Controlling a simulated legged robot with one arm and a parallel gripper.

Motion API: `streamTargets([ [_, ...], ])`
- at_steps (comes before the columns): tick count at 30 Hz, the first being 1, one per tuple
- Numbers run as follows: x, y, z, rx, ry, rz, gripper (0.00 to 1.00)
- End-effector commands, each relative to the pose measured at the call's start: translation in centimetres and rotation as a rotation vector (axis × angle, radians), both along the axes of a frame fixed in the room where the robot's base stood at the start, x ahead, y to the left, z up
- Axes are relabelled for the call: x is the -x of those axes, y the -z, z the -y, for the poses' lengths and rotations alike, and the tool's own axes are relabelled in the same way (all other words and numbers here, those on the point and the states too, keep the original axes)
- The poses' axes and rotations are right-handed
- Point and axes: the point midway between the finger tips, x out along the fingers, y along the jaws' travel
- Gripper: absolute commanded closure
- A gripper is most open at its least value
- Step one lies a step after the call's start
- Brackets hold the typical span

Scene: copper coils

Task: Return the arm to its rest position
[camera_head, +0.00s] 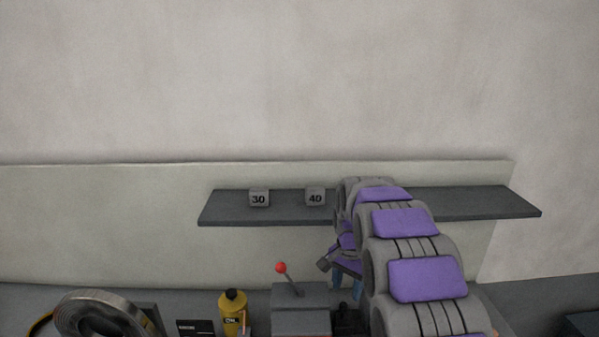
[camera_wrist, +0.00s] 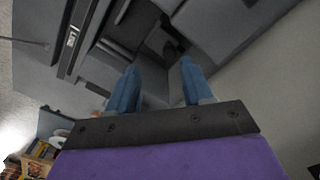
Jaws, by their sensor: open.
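My arm, grey with purple pads, reaches up from the lower right in the head view and bends over in front of the shelf. My gripper (camera_head: 346,283) hangs below the shelf at the arm's far end, partly hidden by the arm. In the wrist view my gripper (camera_wrist: 157,85) shows two blue fingers spread apart, with nothing between them. Grey machine surfaces lie beyond the fingertips.
A dark shelf (camera_head: 475,205) on the wall carries blocks marked 30 (camera_head: 259,198) and 40 (camera_head: 315,196). Below stand a metal coil (camera_head: 97,312), a yellow bottle (camera_head: 233,312) and a grey box (camera_head: 300,311) with a red-knobbed lever (camera_head: 281,268). The upper wall is bare.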

Motion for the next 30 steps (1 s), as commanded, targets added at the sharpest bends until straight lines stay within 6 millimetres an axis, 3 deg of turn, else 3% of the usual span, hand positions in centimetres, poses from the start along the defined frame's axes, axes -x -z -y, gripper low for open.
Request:
streamTargets([
  [6, 7.0, -3.2, 0.2, -0.001, -0.123, -0.022, 0.49],
  [15, 17.4, -5.4, 0.4, -0.012, -0.303, -0.061, 0.49],
  [22, 25.8, -5.5, 0.4, -0.027, -0.443, -0.092, 0.49],
  [30, 35.4, -4.2, 0.3, -0.047, -0.611, -0.120, 0.49],
])
